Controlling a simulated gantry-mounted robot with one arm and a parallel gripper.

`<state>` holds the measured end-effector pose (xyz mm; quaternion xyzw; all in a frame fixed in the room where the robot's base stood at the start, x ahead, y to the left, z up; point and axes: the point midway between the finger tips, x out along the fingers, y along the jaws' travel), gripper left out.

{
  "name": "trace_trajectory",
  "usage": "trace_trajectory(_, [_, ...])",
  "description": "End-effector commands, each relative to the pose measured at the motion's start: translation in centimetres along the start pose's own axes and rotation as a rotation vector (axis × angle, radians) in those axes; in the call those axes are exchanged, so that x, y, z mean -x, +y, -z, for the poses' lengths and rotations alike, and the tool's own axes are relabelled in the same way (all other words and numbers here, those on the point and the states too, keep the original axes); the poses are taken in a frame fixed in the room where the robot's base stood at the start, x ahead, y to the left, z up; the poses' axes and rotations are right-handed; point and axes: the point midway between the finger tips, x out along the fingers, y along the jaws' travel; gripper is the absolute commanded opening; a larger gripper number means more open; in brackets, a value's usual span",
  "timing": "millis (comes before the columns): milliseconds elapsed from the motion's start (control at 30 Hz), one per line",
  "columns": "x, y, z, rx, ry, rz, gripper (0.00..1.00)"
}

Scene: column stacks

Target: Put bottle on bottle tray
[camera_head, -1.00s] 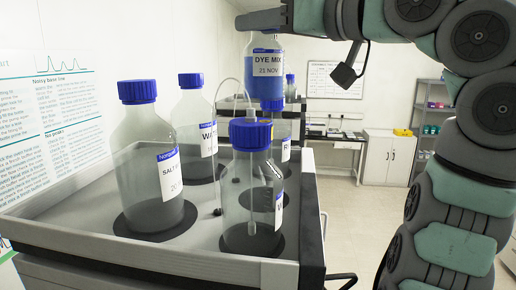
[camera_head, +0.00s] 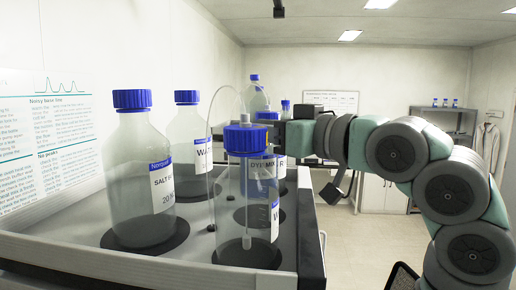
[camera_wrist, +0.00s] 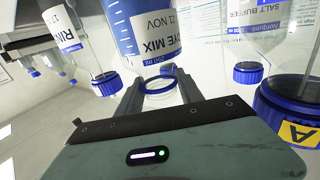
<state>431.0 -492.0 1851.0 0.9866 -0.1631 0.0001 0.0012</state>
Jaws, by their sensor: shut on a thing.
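The bottle labelled DYE MIX (camera_wrist: 140,25), with blue liquid, hangs upright in my gripper (camera_wrist: 160,86). In the wrist view it appears upside down, with the two fingers at either side of its clear neck. In the head view my gripper (camera_head: 277,132) is low over the back right of the grey bottle tray (camera_head: 190,272). The bottle shows there mostly through the clear front bottle (camera_head: 232,190). A dark round spot (camera_head: 258,216) lies behind that front bottle. I cannot tell whether the held bottle's base touches the tray.
The SALT BUFFER bottle (camera_head: 138,180) stands at the tray's left, with another labelled bottle (camera_head: 186,150) behind it. The front bottle has a thin tube rising from its cap. Bottles stand close around my gripper. Open floor lies right of the tray.

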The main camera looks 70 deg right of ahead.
Motion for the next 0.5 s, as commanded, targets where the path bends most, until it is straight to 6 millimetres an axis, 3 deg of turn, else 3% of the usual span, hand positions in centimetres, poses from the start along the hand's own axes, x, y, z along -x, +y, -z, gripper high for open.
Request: trace_trajectory(500, [0.0,0.0,-4.0,-0.003,-0.002,0.0,0.0])
